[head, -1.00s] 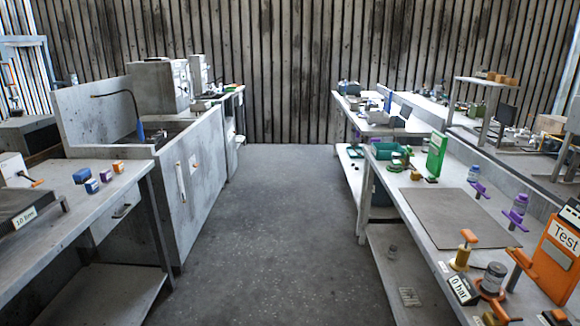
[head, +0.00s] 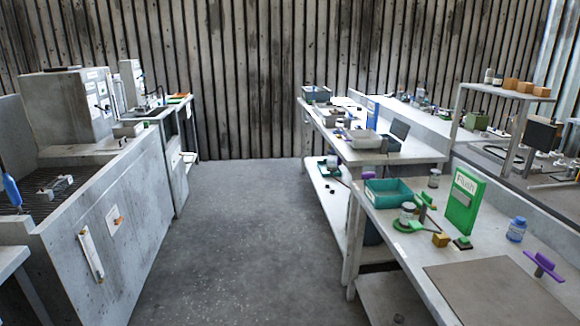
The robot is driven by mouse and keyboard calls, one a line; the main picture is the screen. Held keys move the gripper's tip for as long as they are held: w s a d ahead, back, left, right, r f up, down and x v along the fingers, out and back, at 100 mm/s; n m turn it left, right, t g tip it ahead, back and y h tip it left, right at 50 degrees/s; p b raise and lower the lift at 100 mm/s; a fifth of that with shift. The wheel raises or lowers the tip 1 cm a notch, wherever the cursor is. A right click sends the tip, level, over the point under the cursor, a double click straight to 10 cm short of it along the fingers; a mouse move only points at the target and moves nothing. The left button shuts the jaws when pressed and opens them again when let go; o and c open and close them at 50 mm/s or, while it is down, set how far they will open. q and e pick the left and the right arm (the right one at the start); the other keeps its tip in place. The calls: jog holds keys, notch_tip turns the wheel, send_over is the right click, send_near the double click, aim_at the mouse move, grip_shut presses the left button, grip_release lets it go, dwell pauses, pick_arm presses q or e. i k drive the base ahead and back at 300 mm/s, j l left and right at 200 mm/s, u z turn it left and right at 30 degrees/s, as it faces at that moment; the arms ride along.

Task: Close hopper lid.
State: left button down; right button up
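No hopper or hopper lid can be made out for certain in the head view. Neither of my grippers is in view. A grey boxy machine (head: 65,108) stands on the left counter, with panels on its right side. A narrower grey unit (head: 131,82) stands behind it. Whether either one has a lid I cannot tell at this size.
A clear floor aisle (head: 235,235) runs to the corrugated back wall. The left cabinet (head: 125,225) has a sink with a blue-handled tool (head: 11,188). The right bench (head: 395,245) bears a teal bin (head: 388,192), a green "Flush" sign (head: 466,200) and a blue-capped jar (head: 517,230).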

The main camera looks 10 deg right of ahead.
aim_at(400, 129)
jog(key=i+z, duration=0.1)
jog(key=i, duration=0.95)
jog(key=i+j, duration=0.2)
jog(key=i, duration=0.85)
jog(key=l+z, duration=0.05)
